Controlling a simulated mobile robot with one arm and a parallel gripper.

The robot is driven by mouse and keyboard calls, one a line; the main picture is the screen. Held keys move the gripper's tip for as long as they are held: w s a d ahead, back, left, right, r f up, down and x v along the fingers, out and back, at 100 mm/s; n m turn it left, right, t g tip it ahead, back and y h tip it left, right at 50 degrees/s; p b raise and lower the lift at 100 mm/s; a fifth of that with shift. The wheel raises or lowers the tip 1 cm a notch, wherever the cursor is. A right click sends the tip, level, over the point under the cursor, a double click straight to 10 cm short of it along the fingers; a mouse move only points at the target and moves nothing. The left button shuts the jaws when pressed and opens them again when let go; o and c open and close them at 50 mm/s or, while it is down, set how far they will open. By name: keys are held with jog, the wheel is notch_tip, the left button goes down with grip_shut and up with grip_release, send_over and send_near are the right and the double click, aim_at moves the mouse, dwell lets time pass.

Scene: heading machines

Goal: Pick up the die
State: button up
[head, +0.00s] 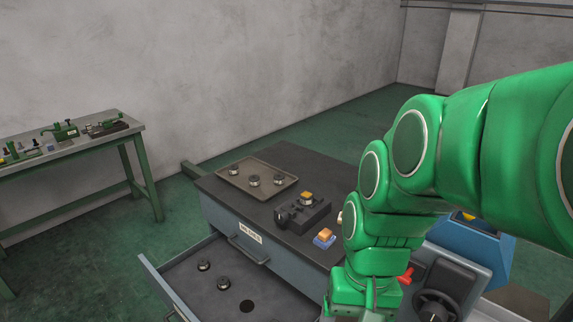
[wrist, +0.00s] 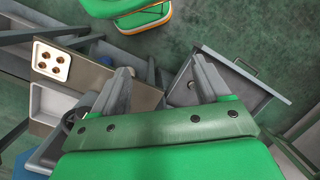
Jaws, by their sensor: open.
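Several small round metal pieces that look like dies are in the head view; I cannot tell which one the task means. Three more stand on a brown tray (head: 259,171) on the cabinet top. In the wrist view, my gripper (wrist: 165,78) is open and empty, with its fingers wide apart. The drawer (wrist: 262,92) shows right of the fingers, with a small round piece (wrist: 192,85) near its left corner.
A black fixture (head: 302,214) with an orange-topped part and a blue-orange block (head: 324,238) stand on the cabinet top. A green workbench (head: 70,150) with tools is at left. A white tray (wrist: 51,60) with brown round pieces is left in the wrist view. Green floor is open behind the cabinet.

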jog(key=w+a+r+m+y, duration=0.1)
jog(key=w+a+m+y, duration=0.15)
jog(key=w, duration=0.75)
jog(key=w+a+r+m+y, duration=0.1)
jog(key=w+a+m+y, duration=0.15)
jog(key=w, duration=0.75)
jog(key=w+a+r+m+y, duration=0.1)
jog(key=w+m+y, duration=0.25)
jog(key=w, duration=0.65)
jog(key=m+t+y, duration=0.4)
jog(key=m, duration=0.6)
send_near(306, 195)
jog(key=shift+h, duration=0.25)
jog(key=shift+x, duration=3.8)
jog(key=shift+r, duration=0.15)
grip_shut()
jog(key=shift+r, duration=0.1)
